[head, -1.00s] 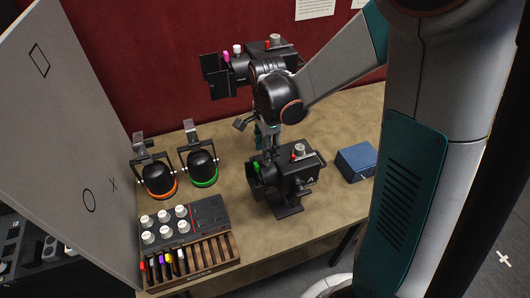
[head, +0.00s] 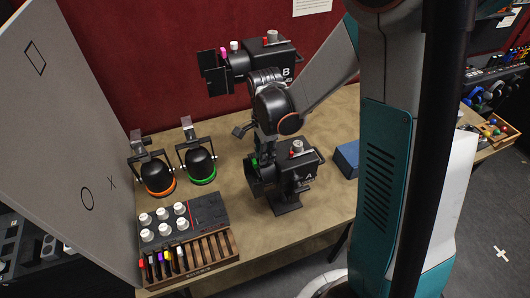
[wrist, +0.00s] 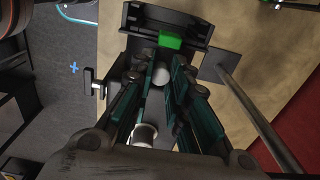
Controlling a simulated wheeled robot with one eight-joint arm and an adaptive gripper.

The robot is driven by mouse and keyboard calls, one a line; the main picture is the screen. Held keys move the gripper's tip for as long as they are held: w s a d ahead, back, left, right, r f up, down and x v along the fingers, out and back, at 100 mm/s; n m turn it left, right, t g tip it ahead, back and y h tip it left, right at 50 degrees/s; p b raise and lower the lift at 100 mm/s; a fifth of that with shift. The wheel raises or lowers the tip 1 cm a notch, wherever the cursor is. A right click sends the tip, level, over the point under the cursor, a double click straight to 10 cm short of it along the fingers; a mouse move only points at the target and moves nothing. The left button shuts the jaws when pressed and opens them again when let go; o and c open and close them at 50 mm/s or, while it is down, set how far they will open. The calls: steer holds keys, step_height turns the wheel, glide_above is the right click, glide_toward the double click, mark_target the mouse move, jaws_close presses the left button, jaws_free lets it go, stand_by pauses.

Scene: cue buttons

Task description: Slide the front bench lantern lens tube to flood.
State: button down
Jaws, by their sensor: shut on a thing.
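The front bench lantern (head: 294,178), black and marked A, stands on the bench with a green gel (head: 254,164) at its left, front end. My gripper (head: 266,150) reaches down onto its top just behind that gel. In the wrist view my gripper (wrist: 161,82) has its teal-padded fingers closed around a white-topped knob (wrist: 161,75), close behind the green gel (wrist: 171,40). The fingers hide the knob's stem and most of the lens tube. A second white knob (wrist: 145,133) sits further back on the lantern, outside the fingertips.
A matching lantern B (head: 250,62) with a pink gel stands behind my arm. Two hanging lamps, with orange (head: 160,188) and green (head: 201,180) rims, are at left. A knob console (head: 185,222) and a slotted wooden rack (head: 190,262) lie in front. A blue box (head: 346,159) sits right.

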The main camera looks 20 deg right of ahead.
steer(key=shift+d, duration=0.1)
steer(key=shift+d+b, duration=0.55)
steer(key=shift+d, duration=0.05)
steer(key=c, duration=1.8)
jaws_free()
steer(key=o, duration=0.3)
steer(key=shift+d, duration=0.2)
steer(key=shift+a+r, duration=0.1)
step_height(320, 180, up, 12)
steer(key=shift+f, duration=0.1)
